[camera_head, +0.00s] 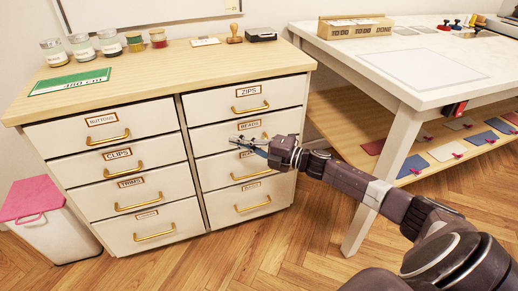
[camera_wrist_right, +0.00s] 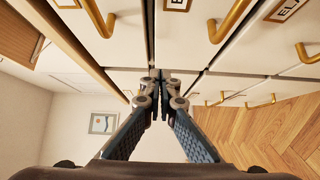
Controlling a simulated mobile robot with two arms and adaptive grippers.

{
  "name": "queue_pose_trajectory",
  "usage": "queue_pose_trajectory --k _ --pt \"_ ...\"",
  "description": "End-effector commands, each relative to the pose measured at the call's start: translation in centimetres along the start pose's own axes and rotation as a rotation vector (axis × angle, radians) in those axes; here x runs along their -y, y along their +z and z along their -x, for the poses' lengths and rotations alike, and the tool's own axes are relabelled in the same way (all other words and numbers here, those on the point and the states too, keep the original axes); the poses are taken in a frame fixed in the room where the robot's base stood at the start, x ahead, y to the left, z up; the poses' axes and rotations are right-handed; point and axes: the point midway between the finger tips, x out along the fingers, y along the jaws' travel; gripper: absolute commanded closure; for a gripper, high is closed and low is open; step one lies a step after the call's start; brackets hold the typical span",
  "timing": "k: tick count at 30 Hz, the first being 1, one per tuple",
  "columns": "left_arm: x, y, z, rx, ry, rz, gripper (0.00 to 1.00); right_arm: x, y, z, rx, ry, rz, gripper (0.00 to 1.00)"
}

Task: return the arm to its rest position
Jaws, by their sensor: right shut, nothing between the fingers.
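My right arm (camera_head: 380,195) reaches in from the lower right in the head view. Its gripper (camera_head: 247,143) is in front of the right column of drawers, near the drawer labelled BEADS. In the right wrist view the two fingers of the right gripper (camera_wrist_right: 160,76) meet at the tips, shut with nothing between them. The white drawer cabinet (camera_head: 190,130) stands beyond it, and its drawers look closed. I cannot tell whether the fingertips touch the drawer front. My left gripper is not in view.
A white table (camera_head: 405,90) with a lower shelf of coloured cards stands to the right of the cabinet. A bin with a pink lid (camera_head: 32,200) stands at the left. Several jars (camera_head: 82,47) stand on the cabinet top. The wooden floor (camera_head: 280,250) in front is clear.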

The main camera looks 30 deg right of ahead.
Motion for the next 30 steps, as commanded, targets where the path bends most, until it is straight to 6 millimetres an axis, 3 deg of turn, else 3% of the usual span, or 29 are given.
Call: queue_pose_trajectory --k 9,15,24,30 --pt "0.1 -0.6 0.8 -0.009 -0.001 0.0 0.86 0.1 -0.1 5.0 -0.002 -0.004 0.0 1.0" --pt "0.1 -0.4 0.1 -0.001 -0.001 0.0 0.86 0.1 -0.1 6.5 -0.003 -0.002 0.0 1.0" --pt "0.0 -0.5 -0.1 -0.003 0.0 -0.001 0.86 0.4 -0.4 6.5 0.008 -0.003 -0.016 1.0" --pt "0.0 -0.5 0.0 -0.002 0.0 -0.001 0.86 4.1 -3.1 4.9 0.148 -0.039 -0.211 1.0"
